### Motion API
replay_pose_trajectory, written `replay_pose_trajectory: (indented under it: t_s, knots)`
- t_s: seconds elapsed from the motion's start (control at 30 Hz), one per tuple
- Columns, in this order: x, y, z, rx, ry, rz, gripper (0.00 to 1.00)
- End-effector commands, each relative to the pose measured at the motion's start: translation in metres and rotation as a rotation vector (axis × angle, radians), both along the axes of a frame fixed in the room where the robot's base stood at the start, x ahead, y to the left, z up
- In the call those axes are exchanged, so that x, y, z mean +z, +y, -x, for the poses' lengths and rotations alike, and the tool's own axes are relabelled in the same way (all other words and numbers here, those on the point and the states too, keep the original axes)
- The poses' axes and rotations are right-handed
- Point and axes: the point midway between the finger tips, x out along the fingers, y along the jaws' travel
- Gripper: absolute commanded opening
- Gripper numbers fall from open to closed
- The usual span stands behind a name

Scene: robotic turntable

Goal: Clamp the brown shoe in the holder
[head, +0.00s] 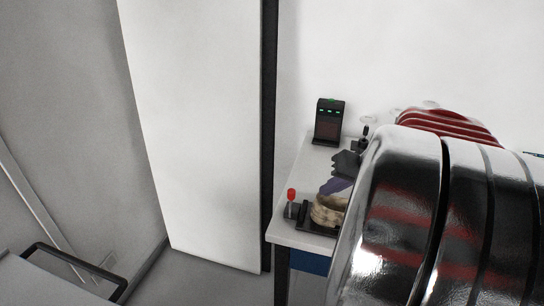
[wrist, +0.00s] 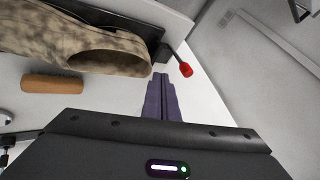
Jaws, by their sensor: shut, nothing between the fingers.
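The brown mottled shoe (wrist: 85,42) lies at the upper left of the wrist view, its opening towards the right, beside a black holder base (wrist: 125,20). A lever with a red knob (wrist: 186,69) stands just right of the shoe's end. My gripper (wrist: 160,76) is shut and empty, its purple fingertips close to the shoe's rim near the lever. In the head view the shoe (head: 328,211) is partly hidden by my arm, with the red-knobbed lever (head: 291,195) to its left and my gripper (head: 325,191) just above it. I cannot tell whether the shoe is clamped.
A brown rounded block (wrist: 52,84) lies on the white table (head: 284,230) beside the shoe. A black device (head: 329,121) with green lights stands at the table's back. A white panel (head: 200,130) rises left of the table.

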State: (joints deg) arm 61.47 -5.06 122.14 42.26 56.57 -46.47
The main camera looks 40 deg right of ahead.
Motion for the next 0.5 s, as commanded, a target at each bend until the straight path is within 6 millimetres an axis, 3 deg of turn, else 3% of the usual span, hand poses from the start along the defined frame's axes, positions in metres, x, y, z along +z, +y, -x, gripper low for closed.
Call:
replay_pose_trajectory:
  t_s: [0.27, 0.5]
  knots:
    - [-0.036, 0.005, -0.026, 0.003, 0.003, -0.003, 0.0]
    - [-0.033, 0.024, -0.044, 0.002, 0.0, 0.002, 0.0]
